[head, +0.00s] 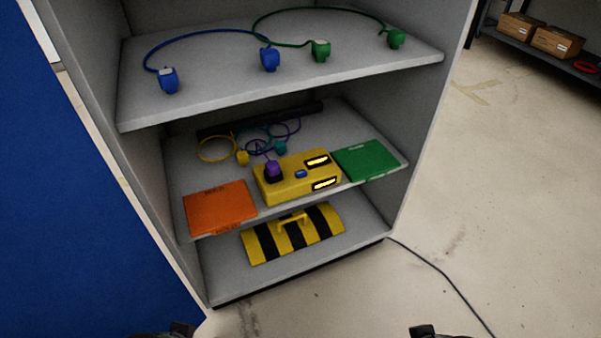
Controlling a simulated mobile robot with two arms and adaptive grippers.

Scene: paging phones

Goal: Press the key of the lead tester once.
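The lead tester looks to be the yellow box (270,187) on the middle shelf of a grey cabinet. Its top carries a small blue key (301,174) near the middle and lit yellow-white panels at the right. A purple plug (273,168) sits at its left end. My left gripper (180,330) and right gripper (422,331) show only as dark tips at the bottom edge, far from the tester. Their fingers are mostly cut off, so I cannot tell open from shut.
An orange pad (220,207) and a green pad (367,160) flank the tester. Yellow and teal plugs with cords lie behind it. Blue and green leads lie on the top shelf (205,95). A striped yellow-black piece (291,235) is on the bottom shelf. A cable crosses the floor.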

